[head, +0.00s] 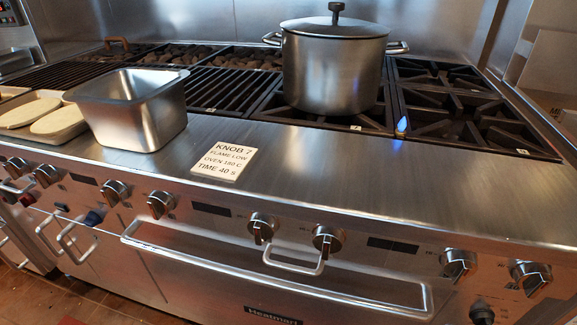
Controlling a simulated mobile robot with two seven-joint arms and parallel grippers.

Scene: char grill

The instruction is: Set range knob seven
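A row of silver knobs with dark pointers runs along the range's front panel (215,225). It includes a pair at the far left, a middle-left knob (161,204), a centre knob (262,228), another centre knob (327,240), a right knob (458,264) and a far right knob (530,277). I cannot read numbers beside them, so I cannot tell which is knob seven. A white card (224,162) on the front ledge reads "KNOB 7, FLAME LOW, OVEN 180 C, TIME 40 S". A small blue flame (402,127) shows right of the pot. Neither gripper is in view.
A lidded steel pot (334,75) stands on the burner grates. A steel pan (140,125) and pale oval boards (60,122) sit at the left. A long oven handle (270,268) and a short handle (293,267) stick out below the knobs. The right ledge is clear.

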